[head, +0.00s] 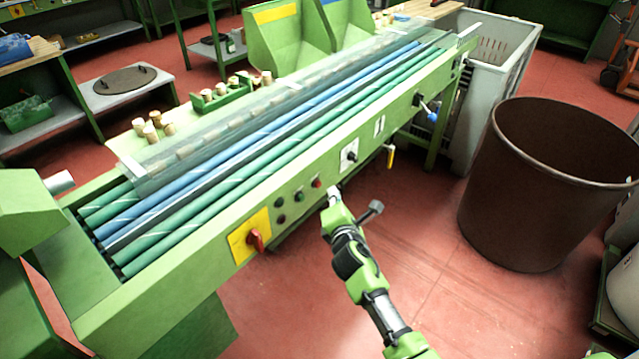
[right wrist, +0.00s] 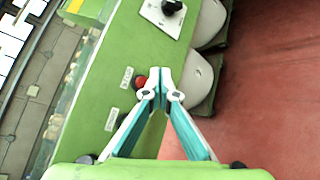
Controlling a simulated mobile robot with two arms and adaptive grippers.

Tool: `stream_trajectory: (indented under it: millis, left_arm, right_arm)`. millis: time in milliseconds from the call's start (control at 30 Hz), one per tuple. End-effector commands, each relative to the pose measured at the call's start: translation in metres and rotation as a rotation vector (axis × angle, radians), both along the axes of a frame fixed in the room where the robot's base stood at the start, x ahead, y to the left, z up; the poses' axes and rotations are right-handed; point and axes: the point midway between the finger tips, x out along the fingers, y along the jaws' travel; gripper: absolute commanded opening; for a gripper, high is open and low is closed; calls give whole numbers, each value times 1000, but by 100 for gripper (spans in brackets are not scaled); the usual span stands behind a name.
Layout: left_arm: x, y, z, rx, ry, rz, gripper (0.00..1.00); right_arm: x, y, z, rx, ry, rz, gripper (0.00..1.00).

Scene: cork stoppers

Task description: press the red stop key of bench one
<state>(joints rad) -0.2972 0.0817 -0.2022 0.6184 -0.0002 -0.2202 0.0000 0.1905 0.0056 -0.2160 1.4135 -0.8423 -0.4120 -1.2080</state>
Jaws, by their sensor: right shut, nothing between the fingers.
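The red stop key (head: 317,183) sits on the green front rail of the bench, to the right of a green key (head: 299,196). My right gripper (head: 334,194) is shut and empty, its fingertips close to the rail just right of the red key. In the right wrist view the red key (right wrist: 139,82) shows just left of the closed fingertips (right wrist: 163,90), partly covered by them. I cannot tell whether they touch it. My left gripper is not in view.
A red rotary switch on a yellow plate (head: 249,238) is left of the keys. A black knob on a white plate (head: 349,155) and a blue-handled lever (head: 430,113) are to the right. A big brown bin (head: 520,220) stands on the red floor at right.

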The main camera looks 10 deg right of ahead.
Motion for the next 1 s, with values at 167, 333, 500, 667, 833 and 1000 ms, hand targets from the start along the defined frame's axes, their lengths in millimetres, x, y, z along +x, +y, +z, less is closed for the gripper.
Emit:
stream_trajectory:
  millis: [167,333,500,667,833,1000]
  left_arm:
    - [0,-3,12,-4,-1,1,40]
    - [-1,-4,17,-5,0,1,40]
    - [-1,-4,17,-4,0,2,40]
    - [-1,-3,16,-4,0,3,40]
    - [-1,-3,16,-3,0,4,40]
    - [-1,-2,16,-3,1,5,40]
  right_arm:
    - [-15,-12,2,-1,1,1,0]
    - [-25,-19,2,0,0,0,0]
    - [-27,-21,1,1,-1,0,0]
    - [-27,-21,1,1,-1,0,0]
    - [-27,-21,1,1,-1,0,0]
    - [-27,-21,1,1,0,1,0]
